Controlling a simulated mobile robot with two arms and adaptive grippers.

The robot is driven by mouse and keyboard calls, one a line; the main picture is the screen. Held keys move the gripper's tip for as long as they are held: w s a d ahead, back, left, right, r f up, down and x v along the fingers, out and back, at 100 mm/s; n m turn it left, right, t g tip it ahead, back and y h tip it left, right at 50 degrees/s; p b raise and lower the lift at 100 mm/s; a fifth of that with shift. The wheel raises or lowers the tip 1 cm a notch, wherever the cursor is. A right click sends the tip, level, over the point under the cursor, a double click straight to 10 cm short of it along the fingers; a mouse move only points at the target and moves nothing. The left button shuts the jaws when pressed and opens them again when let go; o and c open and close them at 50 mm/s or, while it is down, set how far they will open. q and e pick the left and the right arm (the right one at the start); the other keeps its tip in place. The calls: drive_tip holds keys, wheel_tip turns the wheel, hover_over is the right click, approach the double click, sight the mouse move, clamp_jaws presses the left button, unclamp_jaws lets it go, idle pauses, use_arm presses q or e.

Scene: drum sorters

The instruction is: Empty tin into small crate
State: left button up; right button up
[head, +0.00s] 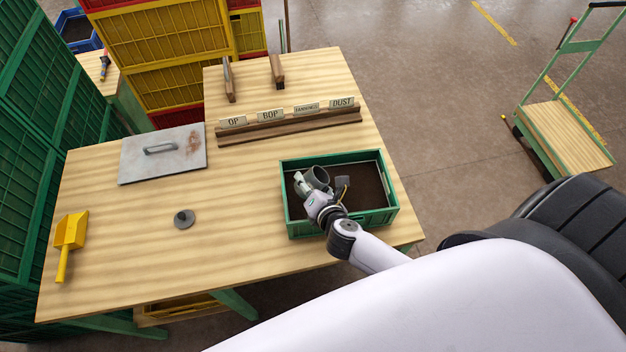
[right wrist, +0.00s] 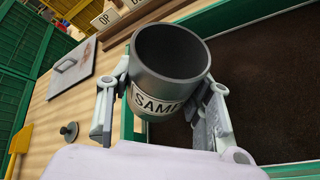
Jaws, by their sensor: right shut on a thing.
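The tin (head: 318,177) is a dark grey open cylinder with a white label that begins "SAM" in the right wrist view (right wrist: 172,58). My right gripper (head: 310,187) is shut on the tin's sides and holds it over the left part of the small green crate (head: 345,157). The tin is tilted in the head view. Its visible inside looks dark, and I cannot tell whether anything is in it. The crate's floor is dark brown; its green wall also shows in the right wrist view (right wrist: 127,125). My left gripper is not in view.
A rack with signs such as "OP", "BOP" and "DUST" (head: 290,126) stands behind the crate. The table's middle is mostly clear.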

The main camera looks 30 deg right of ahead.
sight(297, 188)
drive_tip(key=shift+a+r+n+h, duration=0.15)
drive_tip(key=shift+a+n+h, duration=0.2)
drive_tip(key=shift+n+h, duration=0.05)
drive_tip(key=a+n, duration=0.1)
drive_tip(key=a+r+h, duration=0.1)
drive_tip(key=n+h, duration=0.1)
drive_tip(key=shift+w+a+r+n+g, duration=0.15)
drive_tip(key=shift+w+a+n+g, duration=0.15)
drive_tip(key=shift+a+g, duration=0.1)
drive_tip(key=shift+w+a+r+n+h+b, duration=0.15)
drive_tip(key=shift+a+n+h+b, duration=0.45)
drive_tip(key=shift+n+h, duration=0.3)
drive_tip(key=shift+d, duration=0.1)
drive_tip(key=shift+r+p, duration=0.55)
drive_tip(key=shift+r, duration=1.4)
